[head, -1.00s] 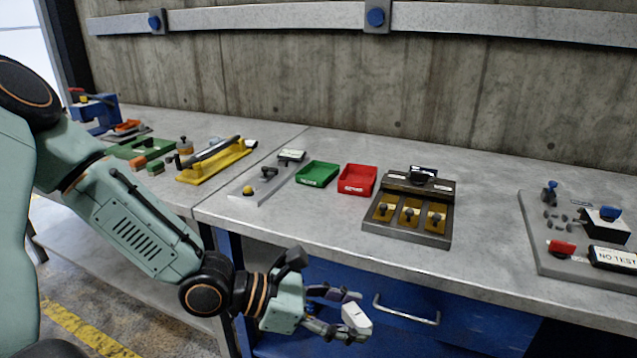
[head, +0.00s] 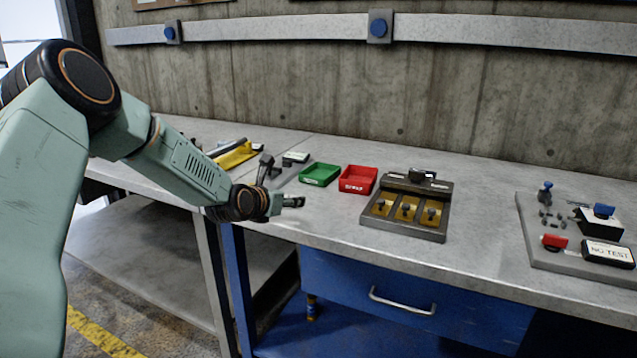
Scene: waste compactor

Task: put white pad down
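My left gripper (head: 292,201) comes in from the left and is over the front edge of the grey workbench (head: 330,217), with its fingers pointing right. It is small and seen from the side, so I cannot tell whether its fingers are open or shut. No white pad is clearly visible at its fingertips; a pad there may be hidden. A small white-topped piece (head: 296,157) sits at the back of the bench, beside the green tray. My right gripper is not in view.
A green tray (head: 320,174) and a red tray (head: 358,180) stand behind the gripper. A dark fixture with yellow slots (head: 406,207) stands right of them. A grey board with a "NO TEST" box (head: 608,252) is far right. Bench between fixture and board is clear.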

